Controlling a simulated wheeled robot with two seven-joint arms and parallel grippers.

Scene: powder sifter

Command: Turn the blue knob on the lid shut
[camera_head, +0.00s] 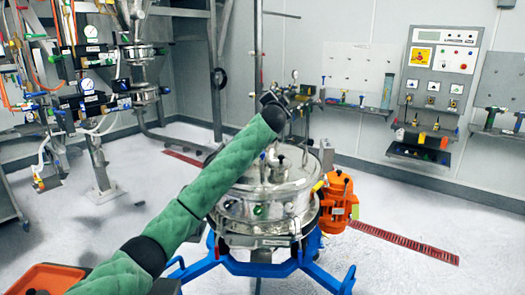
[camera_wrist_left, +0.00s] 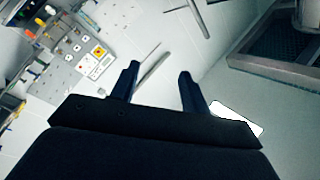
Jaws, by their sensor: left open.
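The round steel sifter (camera_head: 238,212) stands in the middle of the head view on a blue frame. Its shiny lid (camera_head: 305,178) carries several small dark fittings. I cannot make out a blue knob on it; my green-sleeved left arm crosses in front of part of the lid. My left gripper (camera_head: 276,97) is up above the far side of the lid, small and dark against the pipes. In the left wrist view my left gripper (camera_wrist_left: 158,78) has its two fingers apart with nothing between them. No blue knob shows there. My right gripper is in neither view.
An orange motor (camera_head: 337,202) sits at the sifter's right side. Pipes and valves (camera_head: 142,70) fill the left. A control panel (camera_head: 440,65) hangs on the right wall; it also shows in the left wrist view (camera_wrist_left: 92,62). An orange tray (camera_head: 45,279) is at lower left.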

